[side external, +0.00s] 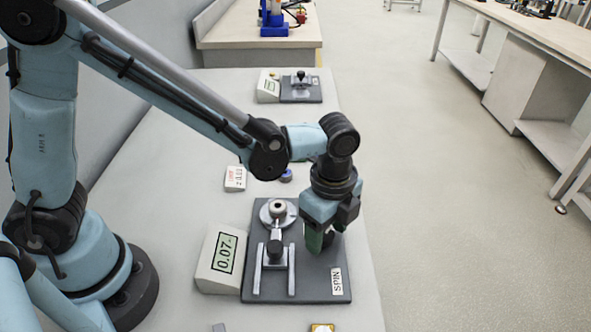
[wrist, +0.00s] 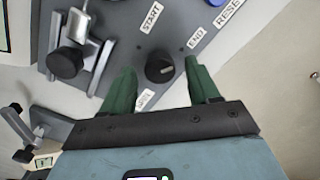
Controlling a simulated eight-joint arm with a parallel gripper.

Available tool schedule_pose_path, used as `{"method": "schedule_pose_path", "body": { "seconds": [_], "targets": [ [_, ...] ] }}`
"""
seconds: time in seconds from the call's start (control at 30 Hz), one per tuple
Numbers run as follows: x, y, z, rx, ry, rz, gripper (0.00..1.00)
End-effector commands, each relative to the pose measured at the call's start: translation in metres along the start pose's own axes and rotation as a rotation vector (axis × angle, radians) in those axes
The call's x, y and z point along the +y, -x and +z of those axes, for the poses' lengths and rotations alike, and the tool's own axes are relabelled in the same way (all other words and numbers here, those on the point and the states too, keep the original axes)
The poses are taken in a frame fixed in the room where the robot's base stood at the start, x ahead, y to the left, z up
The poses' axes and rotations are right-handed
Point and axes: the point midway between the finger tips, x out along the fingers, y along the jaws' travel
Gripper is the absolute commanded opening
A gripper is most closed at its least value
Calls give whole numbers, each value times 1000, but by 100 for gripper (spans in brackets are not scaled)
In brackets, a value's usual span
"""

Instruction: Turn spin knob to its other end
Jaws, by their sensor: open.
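The spin knob (wrist: 160,68) is a round dark knob with a pale pointer mark, on the grey plate (wrist: 205,15). In the wrist view the mark points roughly right. A START label (wrist: 151,18) is above it and an END label (wrist: 196,38) is to its upper right. A partly hidden label (wrist: 146,99) is below it. My gripper (wrist: 160,70) is open, its green fingers on either side of the knob with gaps showing. I cannot tell its exact height over the plate. In the side view my gripper (side external: 328,236) hides the knob, over the plate's right part.
A metal clamp with a black knob (side external: 274,250) and a round silver part (side external: 277,212) stand on the same plate. A display reading 0.07 (side external: 227,253) is to its left. Another small device (side external: 300,86) stands farther back. A RESET label (wrist: 229,13) is beyond END.

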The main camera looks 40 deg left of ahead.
Motion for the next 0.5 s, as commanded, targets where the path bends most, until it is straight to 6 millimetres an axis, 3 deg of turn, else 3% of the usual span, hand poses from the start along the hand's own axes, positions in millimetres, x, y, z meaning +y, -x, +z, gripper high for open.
{"method": "schedule_pose_path", "body": {
  "seconds": [0.27, 0.5],
  "targets": [
    [0, 9, 0, 1, 0, -1, 60],
    [0, 45, 0, 1, 0, -1, 60]
  ]
}}
